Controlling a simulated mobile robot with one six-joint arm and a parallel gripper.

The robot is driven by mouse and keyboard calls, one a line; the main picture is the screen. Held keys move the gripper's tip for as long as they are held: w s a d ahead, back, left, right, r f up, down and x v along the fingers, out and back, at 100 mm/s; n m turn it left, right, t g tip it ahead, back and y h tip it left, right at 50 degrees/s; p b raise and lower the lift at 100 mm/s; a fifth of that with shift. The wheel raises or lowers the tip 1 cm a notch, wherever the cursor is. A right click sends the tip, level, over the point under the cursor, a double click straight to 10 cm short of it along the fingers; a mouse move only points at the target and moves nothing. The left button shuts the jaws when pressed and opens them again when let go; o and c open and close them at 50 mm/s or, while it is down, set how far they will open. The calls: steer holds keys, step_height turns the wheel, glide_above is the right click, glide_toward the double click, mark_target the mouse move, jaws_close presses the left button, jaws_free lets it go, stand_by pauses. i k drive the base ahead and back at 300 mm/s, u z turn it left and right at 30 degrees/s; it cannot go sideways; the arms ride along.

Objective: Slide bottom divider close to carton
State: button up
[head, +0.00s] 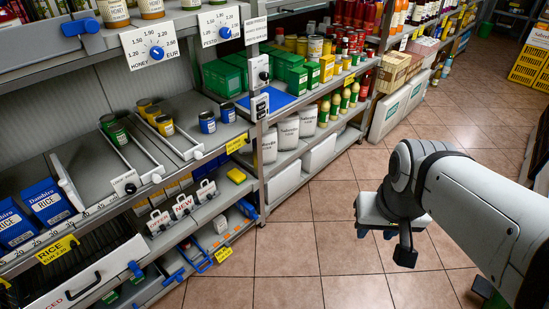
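Blue rice cartons stand at the left of the middle shelf: one in front (47,201) and another (14,224) farther left. A divider (66,182) stands just right of the front carton, with a small gap that I cannot measure. Which one counts as the bottom divider is unclear. My gripper (376,234) hangs over the floor at right, well away from the shelf. Its two blue tips appear apart, with nothing seen between them.
The shelf's front rail (110,202) carries numbers and a yellow rice price tag (57,249). Green (117,131), yellow (164,125) and blue cans (207,122) stand behind and beside the dividers. A lower shelf holds white labelled clips (183,207). The tiled floor (300,262) is clear.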

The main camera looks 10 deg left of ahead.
mark_target(244, 206)
steer(key=u, duration=0.15)
steer(key=i, duration=0.9)
steer(key=z, duration=0.05)
